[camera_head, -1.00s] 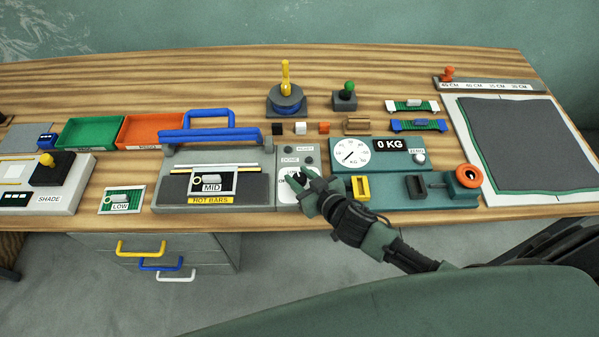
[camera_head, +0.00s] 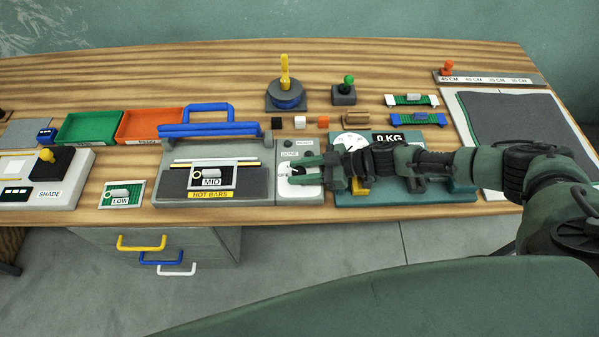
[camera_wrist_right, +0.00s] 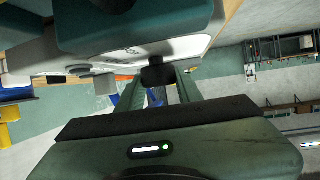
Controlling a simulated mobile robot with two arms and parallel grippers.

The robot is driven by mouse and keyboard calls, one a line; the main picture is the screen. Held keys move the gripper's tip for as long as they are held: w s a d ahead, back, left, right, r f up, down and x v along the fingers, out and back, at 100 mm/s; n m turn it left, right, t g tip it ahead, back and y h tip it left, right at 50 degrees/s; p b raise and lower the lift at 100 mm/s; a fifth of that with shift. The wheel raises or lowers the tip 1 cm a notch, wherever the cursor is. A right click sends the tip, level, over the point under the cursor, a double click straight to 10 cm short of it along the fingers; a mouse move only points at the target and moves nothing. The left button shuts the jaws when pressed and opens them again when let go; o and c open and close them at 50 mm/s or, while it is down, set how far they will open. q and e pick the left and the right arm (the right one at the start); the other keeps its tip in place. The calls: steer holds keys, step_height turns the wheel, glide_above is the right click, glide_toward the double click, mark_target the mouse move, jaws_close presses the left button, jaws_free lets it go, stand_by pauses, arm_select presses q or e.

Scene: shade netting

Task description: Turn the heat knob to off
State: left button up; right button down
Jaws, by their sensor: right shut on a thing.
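The heat knob (camera_head: 296,169) is a small dark knob on the pale control panel (camera_head: 287,191) at the right end of the hot bars machine. An OFF label shows just left of it. My right gripper (camera_head: 297,171) reaches in from the right, with its green fingers shut on the knob and partly hiding it. In the right wrist view, the dark knob (camera_wrist_right: 157,75) sits between my two green fingertips (camera_wrist_right: 158,88). The knob's exact pointing direction is hard to tell. My left gripper is not in view.
The hot bars machine (camera_head: 259,188) holds a MID card, with a blue handle (camera_head: 208,130) raised behind. A teal scale (camera_head: 440,187) lies under my right forearm, partly hidden. Green (camera_head: 62,139) and orange (camera_head: 122,138) trays stand left.

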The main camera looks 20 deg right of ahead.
steer(key=shift+f+n+g+b, duration=0.1)
steer(key=shift+n+g+b, duration=0.2)
steer(key=shift+n+g, duration=0.35)
steer(key=shift+g, duration=0.35)
steer(key=c, duration=0.9)
jaws_free()
steer(key=shift+c, duration=0.2)
steer(key=b+v, duration=0.2)
steer(key=v, duration=0.5)
steer(key=shift+w+d+f, duration=0.1)
steer(key=shift+f, duration=0.05)
steer(key=shift+d+r, duration=0.25)
steer(key=shift+y, duration=0.3)
